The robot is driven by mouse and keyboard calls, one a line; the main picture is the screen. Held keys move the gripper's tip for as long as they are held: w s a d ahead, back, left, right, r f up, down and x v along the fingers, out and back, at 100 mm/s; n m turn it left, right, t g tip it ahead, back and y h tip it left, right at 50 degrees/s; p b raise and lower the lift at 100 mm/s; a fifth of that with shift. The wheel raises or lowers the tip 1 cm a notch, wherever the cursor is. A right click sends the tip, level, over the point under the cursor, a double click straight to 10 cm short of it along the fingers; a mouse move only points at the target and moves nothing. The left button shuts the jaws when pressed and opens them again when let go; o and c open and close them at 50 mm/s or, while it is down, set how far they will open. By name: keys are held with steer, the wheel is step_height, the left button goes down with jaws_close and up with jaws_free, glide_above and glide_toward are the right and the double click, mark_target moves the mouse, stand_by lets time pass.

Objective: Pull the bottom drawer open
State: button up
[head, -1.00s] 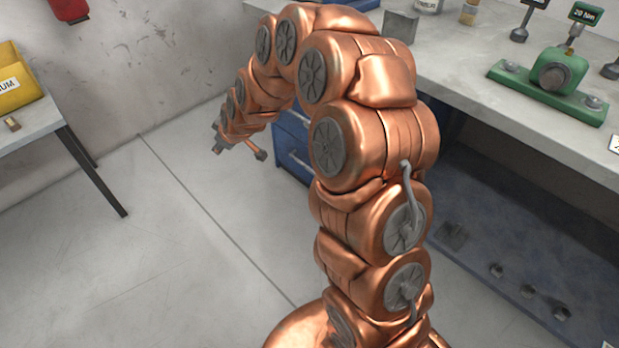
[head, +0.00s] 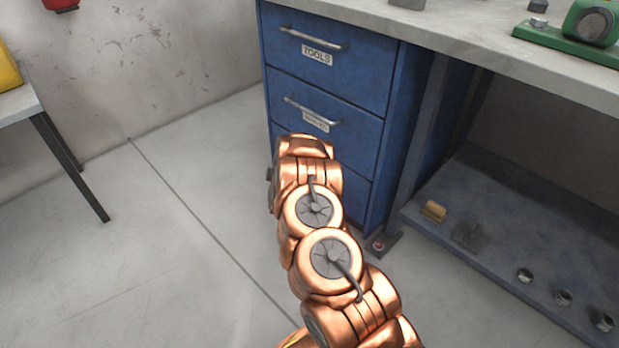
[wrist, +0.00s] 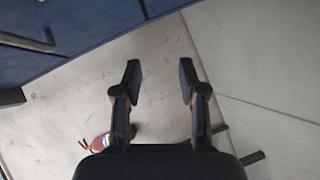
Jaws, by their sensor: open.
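The blue drawer cabinet (head: 385,75) stands under the bench in the head view. Its top drawer, labelled TOOLS, and its middle drawer (head: 345,125) look shut. The bottom drawer (head: 354,197) is mostly hidden behind my arm, and its handle does not show there. In the wrist view my gripper (wrist: 159,82) is open and empty over bare floor. A blue front with a dark bar handle (wrist: 25,41) lies at upper left, apart from the fingers. I cannot tell which drawer that handle belongs to.
The bench top (head: 470,40) overhangs on the right, with a green fixture (head: 575,38) on it. A lower shelf (head: 500,205) holds small metal parts and a yellowish block. A table (head: 22,103) stands at left. Floor between is clear.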

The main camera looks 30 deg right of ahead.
steer(key=s+d+f+n+t+h+b, duration=0.1)
steer(key=s+d+f+n+h+b, duration=0.15)
steer(key=d+f, duration=0.25)
steer(key=s+d+f+n+t+h+b, duration=0.1)
steer(key=s+d+f+h+b, duration=0.1)
steer(key=s+d+f+b, duration=0.3)
steer(key=shift+y, duration=0.25)
steer(key=x, duration=0.3)
steer(key=b+x, duration=0.1)
steer(key=x, duration=0.1)
steer(key=a+b+x, duration=0.1)
steer(key=x, duration=0.2)
steer(key=shift+w+d+f, duration=0.15)
steer(key=shift+w+f, duration=0.1)
steer(key=shift+w, duration=0.35)
jaws_close()
